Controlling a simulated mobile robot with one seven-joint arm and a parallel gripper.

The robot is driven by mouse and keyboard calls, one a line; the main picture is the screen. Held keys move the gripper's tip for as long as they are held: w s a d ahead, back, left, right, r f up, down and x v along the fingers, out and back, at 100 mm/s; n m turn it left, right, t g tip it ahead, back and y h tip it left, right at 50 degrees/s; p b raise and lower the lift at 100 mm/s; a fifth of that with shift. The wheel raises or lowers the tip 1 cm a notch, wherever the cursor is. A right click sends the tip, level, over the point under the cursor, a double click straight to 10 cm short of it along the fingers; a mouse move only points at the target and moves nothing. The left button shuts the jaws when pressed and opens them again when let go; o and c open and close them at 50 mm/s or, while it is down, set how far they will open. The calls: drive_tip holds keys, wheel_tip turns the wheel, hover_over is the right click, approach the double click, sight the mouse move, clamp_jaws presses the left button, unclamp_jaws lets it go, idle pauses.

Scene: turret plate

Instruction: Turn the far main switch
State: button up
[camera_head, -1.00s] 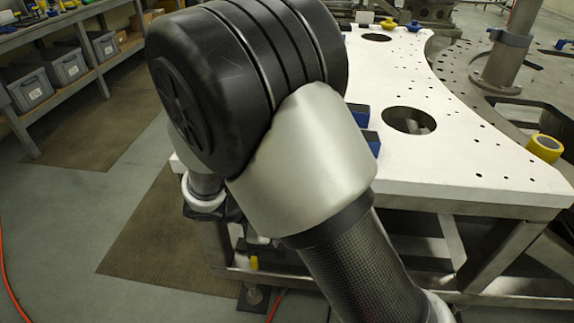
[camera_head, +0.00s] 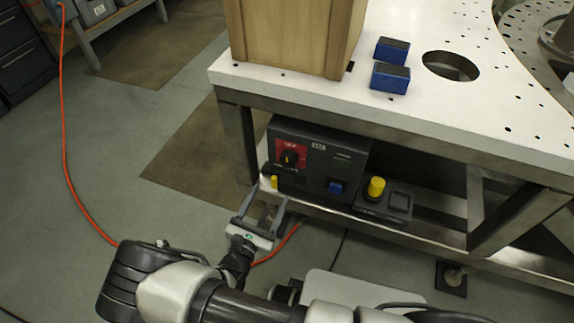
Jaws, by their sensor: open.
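A dark control box (camera_head: 318,160) stands on the low shelf under the white plate. On the left of its front is a red panel with a black rotary main switch (camera_head: 290,158). A small yellow piece (camera_head: 274,182) sits at the box's lower left, close to the fingertips.
The white plate (camera_head: 430,108) overhangs the box and bears a wooden crate (camera_head: 290,35) and two blue blocks (camera_head: 391,77). A small dark unit with a yellow knob (camera_head: 376,187) stands right of the box. An orange cable (camera_head: 66,150) crosses the open floor at left.

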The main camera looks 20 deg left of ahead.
sight(287, 163)
drive_tip(key=w, duration=0.4)
drive_tip(key=w+d+b, duration=0.1)
drive_tip(key=w, duration=0.9)
drive_tip(key=shift+w+d, duration=0.15)
drive_tip(key=c, duration=1.1)
drive_tip(key=shift+o, duration=0.2)
